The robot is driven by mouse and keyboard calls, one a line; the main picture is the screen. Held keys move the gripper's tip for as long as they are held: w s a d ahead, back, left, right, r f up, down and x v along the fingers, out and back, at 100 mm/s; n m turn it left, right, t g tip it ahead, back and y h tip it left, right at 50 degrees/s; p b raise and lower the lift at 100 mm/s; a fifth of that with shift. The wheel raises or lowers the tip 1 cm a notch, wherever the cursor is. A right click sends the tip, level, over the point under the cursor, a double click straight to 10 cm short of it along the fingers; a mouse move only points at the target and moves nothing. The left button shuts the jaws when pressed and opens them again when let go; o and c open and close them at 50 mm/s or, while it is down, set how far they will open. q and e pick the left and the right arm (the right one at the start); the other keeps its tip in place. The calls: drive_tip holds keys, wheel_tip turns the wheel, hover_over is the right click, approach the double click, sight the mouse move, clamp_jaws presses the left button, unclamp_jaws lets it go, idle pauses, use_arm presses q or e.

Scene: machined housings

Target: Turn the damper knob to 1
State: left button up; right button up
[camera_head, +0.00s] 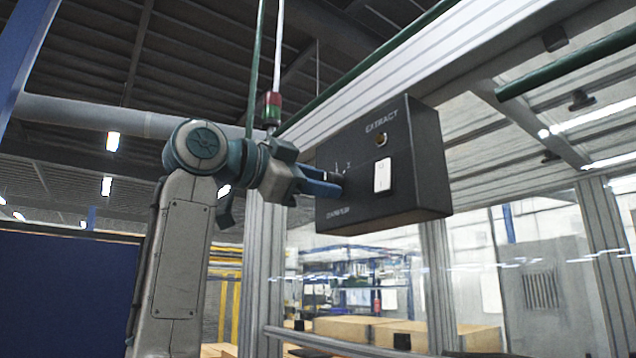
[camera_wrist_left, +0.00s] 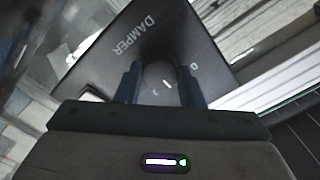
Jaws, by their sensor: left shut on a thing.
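The black control box (camera_head: 405,200) hangs at the upper middle of the head view, with "EXTRACT" and "DAMPER" lettering. The damper knob (camera_wrist_left: 158,72) is dark and sits between the fingers of my left gripper (camera_wrist_left: 160,82) in the left wrist view. My left gripper also shows in the head view (camera_head: 336,184), reaching in from the left at the box's face, shut on the knob. Scale figures show beside the knob in both views. A short white mark (camera_wrist_left: 168,85) shows at the knob; I cannot tell whether it is the pointer or a figure. My right gripper is out of view.
A white rocker switch (camera_head: 382,176) and a small round brass-coloured part (camera_head: 380,139) are on the box face, right of the knob. An aluminium post (camera_head: 262,260) stands below left of the box. Cardboard boxes (camera_head: 345,328) lie beyond a rail.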

use_arm(q)
drive_tip(key=o, duration=1)
drive_tip(key=b+v, duration=0.5)
drive_tip(key=v, duration=0.6)
